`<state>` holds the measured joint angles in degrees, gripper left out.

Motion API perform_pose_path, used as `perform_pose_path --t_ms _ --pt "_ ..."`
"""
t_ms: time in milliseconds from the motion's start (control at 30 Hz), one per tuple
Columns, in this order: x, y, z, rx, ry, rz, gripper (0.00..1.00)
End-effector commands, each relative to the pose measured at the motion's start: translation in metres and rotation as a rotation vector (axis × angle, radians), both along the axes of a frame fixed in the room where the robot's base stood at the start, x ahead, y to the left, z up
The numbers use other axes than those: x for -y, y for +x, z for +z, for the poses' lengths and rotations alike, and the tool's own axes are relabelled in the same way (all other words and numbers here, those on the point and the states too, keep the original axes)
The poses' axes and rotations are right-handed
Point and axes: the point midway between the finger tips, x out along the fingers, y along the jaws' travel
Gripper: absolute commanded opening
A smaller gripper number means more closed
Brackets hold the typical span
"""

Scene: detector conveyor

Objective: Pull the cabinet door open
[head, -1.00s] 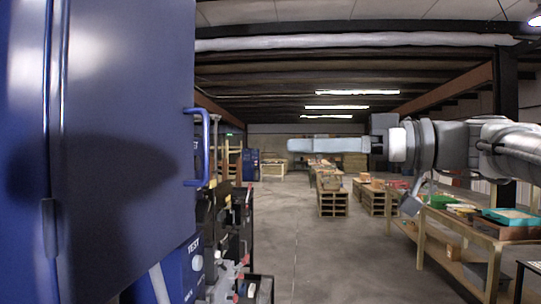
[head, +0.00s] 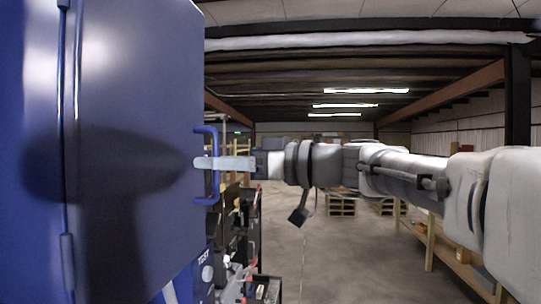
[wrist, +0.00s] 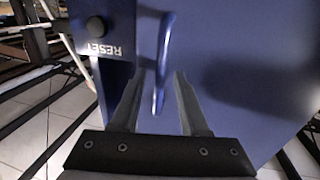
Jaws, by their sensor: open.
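The blue cabinet door (head: 150,90) fills the left of the head view, with a vertical hinge line on its left side. Its blue bar handle (head: 215,190) stands out at the right edge. My gripper (head: 200,163) reaches in from the right, its fingertips across the handle and close to the door. In the wrist view the handle (wrist: 163,65) runs between the two spread fingers of my gripper (wrist: 160,85), which is open. Whether a finger touches the handle I cannot tell. The door (wrist: 230,70) also fills much of that view.
A blue panel marked TEST (head: 207,270) and dark shelving with parts (head: 235,230) stand below and right of the handle. A RESET button (wrist: 96,26) shows in the wrist view. Open concrete floor (head: 330,260) lies beyond, with a wooden bench (head: 450,250) at right.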

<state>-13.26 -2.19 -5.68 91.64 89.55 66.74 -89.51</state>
Motion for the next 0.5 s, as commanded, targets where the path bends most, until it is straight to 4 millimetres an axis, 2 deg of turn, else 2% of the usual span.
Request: perform_pose_path --t_ms 367,500 --pt "-0.0065 0.0021 -0.0003 0.000 0.000 -0.001 0.45" --pt "-0.0063 0.0020 -0.0003 0.000 0.000 -0.001 0.21"
